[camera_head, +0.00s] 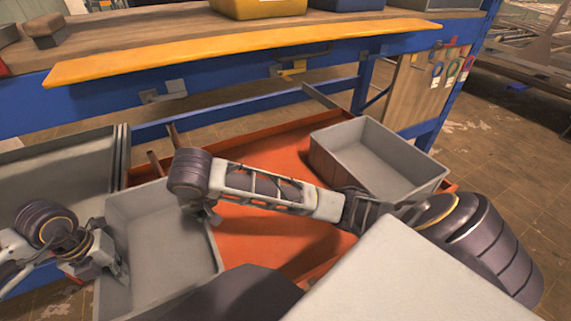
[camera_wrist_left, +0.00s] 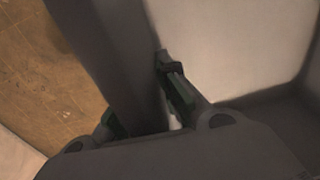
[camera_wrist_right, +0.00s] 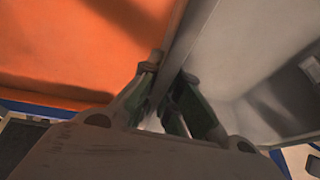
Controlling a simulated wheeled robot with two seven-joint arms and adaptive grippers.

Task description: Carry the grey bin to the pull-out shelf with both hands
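The grey bin (camera_head: 150,220) is an open, empty box at the lower left of the head view. My left gripper (camera_head: 118,266) is at its left wall; in the left wrist view the fingers (camera_wrist_left: 140,95) lie on either side of that wall (camera_wrist_left: 105,45). My right gripper (camera_head: 208,212) is at the opposite wall; in the right wrist view its fingers (camera_wrist_right: 168,78) are closed around the rim (camera_wrist_right: 188,35). The orange pull-out shelf (camera_head: 265,150) lies beside and behind the bin. Whether the bin touches the shelf is hidden.
A second grey bin (camera_head: 375,160) stands on the shelf's right part. A larger grey container (camera_head: 60,175) is at the left. The blue-framed workbench (camera_head: 240,75) with a yellow edge spans the back. Orange shelf surface between the bins is bare, under my right arm.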

